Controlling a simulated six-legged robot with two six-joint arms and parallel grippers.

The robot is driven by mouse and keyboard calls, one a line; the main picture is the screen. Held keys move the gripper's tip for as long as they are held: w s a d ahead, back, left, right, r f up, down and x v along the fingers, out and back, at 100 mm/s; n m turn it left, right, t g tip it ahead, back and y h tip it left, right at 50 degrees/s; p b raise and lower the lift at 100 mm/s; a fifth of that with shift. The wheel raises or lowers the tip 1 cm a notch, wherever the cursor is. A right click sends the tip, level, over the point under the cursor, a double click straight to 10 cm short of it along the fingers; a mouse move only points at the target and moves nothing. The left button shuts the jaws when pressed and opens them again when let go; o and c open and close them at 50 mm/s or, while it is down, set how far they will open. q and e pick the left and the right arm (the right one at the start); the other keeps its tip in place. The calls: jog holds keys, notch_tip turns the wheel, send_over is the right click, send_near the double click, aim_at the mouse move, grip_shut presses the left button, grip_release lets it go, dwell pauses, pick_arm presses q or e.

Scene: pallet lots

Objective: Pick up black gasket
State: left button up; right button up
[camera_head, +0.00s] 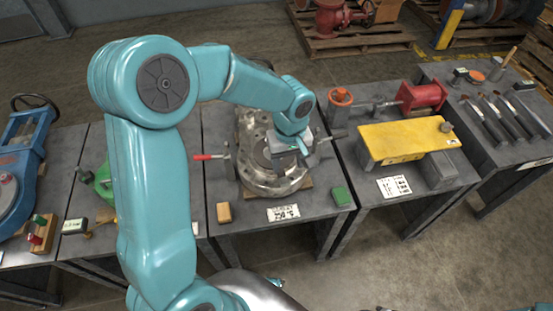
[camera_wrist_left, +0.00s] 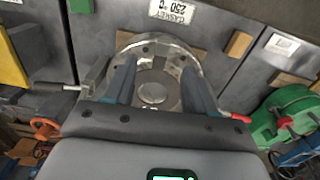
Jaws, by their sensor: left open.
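A dark ring, which looks like the black gasket (camera_wrist_left: 174,97), lies on the round metal flange (camera_wrist_left: 185,62) in the left wrist view. It also shows as a dark patch (camera_head: 261,153) in the head view, partly hidden by my gripper. My left gripper (camera_wrist_left: 160,70) is open above the flange, with one finger on each side of the ring's middle. In the head view the left gripper (camera_head: 300,147) is over the right part of the flange. I cannot tell whether the fingers touch the ring. My right gripper is not in view.
A red-handled clamp (camera_head: 210,157) is beside the flange. A wooden block (camera_head: 224,212), a gasket label card (camera_head: 284,213) and a green block (camera_head: 341,196) lie at the bench front.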

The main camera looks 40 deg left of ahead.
aim_at(285, 182)
pick_arm(q)
notch_tip(285, 182, down, 4)
jog(key=shift+w+r, duration=0.15)
jog(key=f, duration=0.5)
jog(key=shift+s+a+f, duration=0.1)
jog(key=shift+s+a, duration=0.15)
jog(key=shift+a, duration=0.1)
jog(key=shift+c, duration=0.3)
grip_shut()
